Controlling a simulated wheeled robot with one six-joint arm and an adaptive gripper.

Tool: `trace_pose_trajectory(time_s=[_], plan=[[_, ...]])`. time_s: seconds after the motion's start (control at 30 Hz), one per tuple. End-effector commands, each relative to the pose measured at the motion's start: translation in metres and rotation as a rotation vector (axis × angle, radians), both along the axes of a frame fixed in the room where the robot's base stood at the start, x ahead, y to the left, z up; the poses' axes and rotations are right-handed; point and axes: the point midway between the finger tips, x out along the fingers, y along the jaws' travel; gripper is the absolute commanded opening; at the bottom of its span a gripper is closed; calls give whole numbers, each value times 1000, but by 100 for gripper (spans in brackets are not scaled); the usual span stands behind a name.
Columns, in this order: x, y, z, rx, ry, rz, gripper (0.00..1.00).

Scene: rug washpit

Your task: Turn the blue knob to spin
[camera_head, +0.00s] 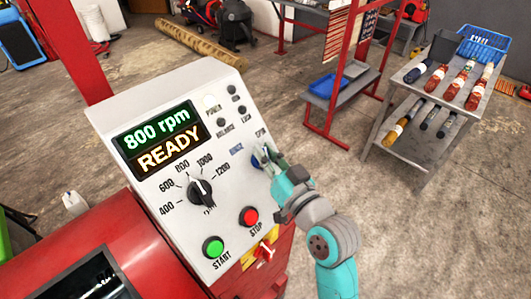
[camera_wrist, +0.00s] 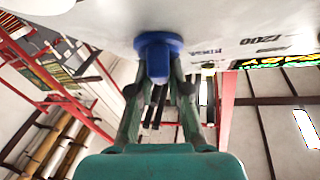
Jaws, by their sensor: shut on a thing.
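The blue knob (camera_head: 256,160) is on the right side of the white control panel (camera_head: 228,85), between the printed words RINSE and SPIN. My gripper (camera_head: 267,157) reaches it from the right, and its fingers partly hide it. In the wrist view, the two fingers of my gripper (camera_wrist: 158,78) are closed on the sides of the blue knob (camera_wrist: 158,42). Which word the knob points to cannot be told. The panel's display (camera_head: 157,137) reads 800 rpm and READY.
A black speed dial (camera_head: 201,192), a green START button (camera_head: 213,247), a red STOP button (camera_head: 249,216) and a red switch (camera_head: 264,250) share the panel.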

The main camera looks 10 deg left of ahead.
Motion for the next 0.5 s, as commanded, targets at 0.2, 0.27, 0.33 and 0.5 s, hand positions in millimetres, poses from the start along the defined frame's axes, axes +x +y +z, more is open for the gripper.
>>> trace_pose_trajectory(time_s=[0.2,0.27,0.33,0.5], plan=[[0,1,-12,38,90,-67,0],[0,1,-12,49,104,-82,0],[0,1,-12,59,117,-94,0],[0,0,-12,74,135,-114,0]])
